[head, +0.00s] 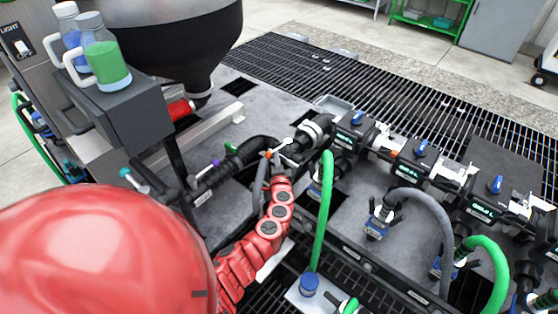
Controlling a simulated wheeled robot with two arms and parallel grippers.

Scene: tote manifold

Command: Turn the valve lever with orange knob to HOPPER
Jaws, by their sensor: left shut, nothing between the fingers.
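The valve lever's orange knob (268,154) shows in the middle of the head view, beside a black pipe. My left gripper (283,160) is at the end of the red segmented arm, shut and empty, close to the orange knob on its right. I cannot tell whether it touches the lever. The lever's handle and pivot are partly hidden by the gripper and hoses. No readable HOPPER label shows. The dark hopper cone (180,45) stands at the back left. My right gripper is not in view.
Other levers have a teal knob (124,172) and a purple knob (215,163). A green hose (325,210) rises just right of my gripper. Blue-handled valves (421,150) line the right side. Two jugs (105,55) stand on a grey box at the left.

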